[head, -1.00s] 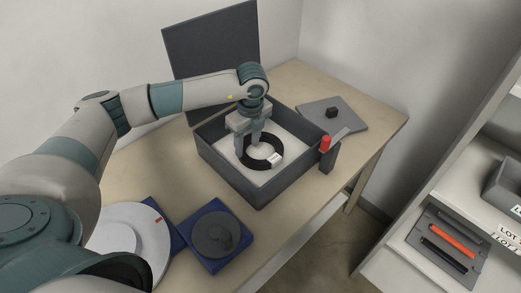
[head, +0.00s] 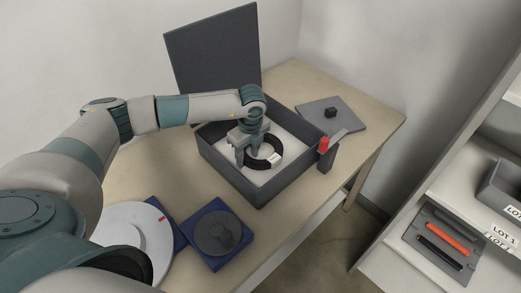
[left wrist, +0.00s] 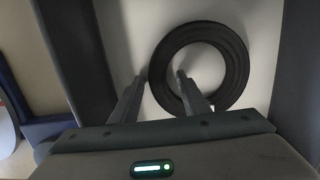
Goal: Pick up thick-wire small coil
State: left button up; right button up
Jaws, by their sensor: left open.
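The small coil of thick black wire (head: 277,146) lies flat on the white floor of an open dark grey box (head: 256,194). It has a white tag on its near right side. In the left wrist view the coil (left wrist: 237,56) is a thick black ring. My left gripper (head: 249,159) is inside the box at the coil's left side. In the left wrist view its fingers (left wrist: 159,88) are apart, one outside the ring and one at its inner edge, with the ring's left band between or just beyond the tips. Whether they touch it I cannot tell. My right gripper is not in view.
The box's lid (head: 213,55) stands up behind it. A red-topped post (head: 324,146) is at its right corner, with a grey plate (head: 345,117) beyond. A blue base with a dark disc (head: 217,233) and a white disc (head: 120,230) are in front. Shelves (head: 485,215) stand at right.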

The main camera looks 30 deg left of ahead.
pick_arm(q)
grip_shut()
jog(key=shift+r, duration=0.2)
